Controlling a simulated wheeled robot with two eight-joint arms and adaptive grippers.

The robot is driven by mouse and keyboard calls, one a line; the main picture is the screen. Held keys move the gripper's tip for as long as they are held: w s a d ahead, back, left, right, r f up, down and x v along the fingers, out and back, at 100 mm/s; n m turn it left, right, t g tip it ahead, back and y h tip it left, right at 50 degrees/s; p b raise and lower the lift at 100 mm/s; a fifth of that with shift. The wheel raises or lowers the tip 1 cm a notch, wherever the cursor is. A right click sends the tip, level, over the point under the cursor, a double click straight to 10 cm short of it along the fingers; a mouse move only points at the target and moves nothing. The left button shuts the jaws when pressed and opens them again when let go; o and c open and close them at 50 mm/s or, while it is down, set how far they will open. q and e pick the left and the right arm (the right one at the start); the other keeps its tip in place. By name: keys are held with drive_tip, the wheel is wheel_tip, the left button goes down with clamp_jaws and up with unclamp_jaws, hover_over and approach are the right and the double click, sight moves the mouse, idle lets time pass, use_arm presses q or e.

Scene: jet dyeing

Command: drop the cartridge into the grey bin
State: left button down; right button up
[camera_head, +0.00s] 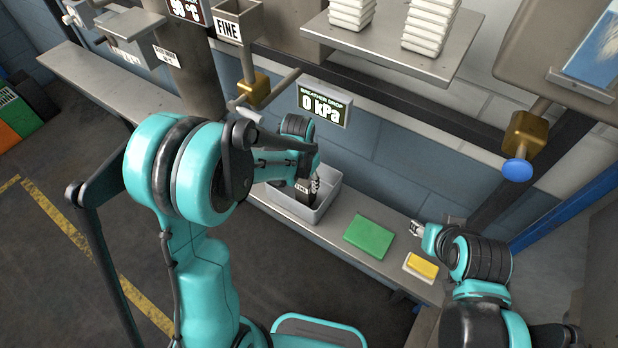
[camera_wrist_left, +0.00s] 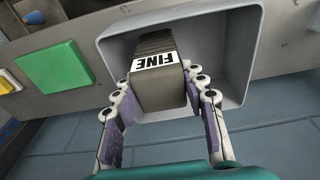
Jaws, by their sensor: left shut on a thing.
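My left gripper (camera_head: 309,187) is shut on the cartridge (camera_wrist_left: 158,92), a dark ribbed block with a white FINE label. In the left wrist view its fingers (camera_wrist_left: 163,78) grip the two sides of the block. The cartridge is over the mouth of the grey bin (camera_wrist_left: 251,50). I cannot tell whether its lower end touches the bin floor. In the head view the bin (camera_head: 326,203) sits on the grey ledge, and my left arm and gripper hide part of it. My right gripper (camera_head: 416,228) is near the yellow block, and its jaw opening is too small to judge.
A green pad (camera_head: 369,237) and a yellow block (camera_head: 422,266) on a pale base lie on the ledge right of the bin. A FINE-labelled holder (camera_head: 238,22) and a 0 kPa display (camera_head: 322,105) are above. White trays (camera_head: 430,25) stack on a shelf.

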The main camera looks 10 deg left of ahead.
use_arm(q)
drive_tip(key=shift+w+d, duration=0.1)
drive_tip(key=shift+w, duration=0.05)
drive_tip(key=shift+f, duration=0.1)
drive_tip(key=shift+f+b, duration=0.55)
drive_tip(key=shift+b, duration=0.15)
drive_tip(key=c, duration=0.9)
unclamp_jaws()
drive_tip(key=shift+o, duration=0.2)
drive_tip(key=shift+r, duration=0.15)
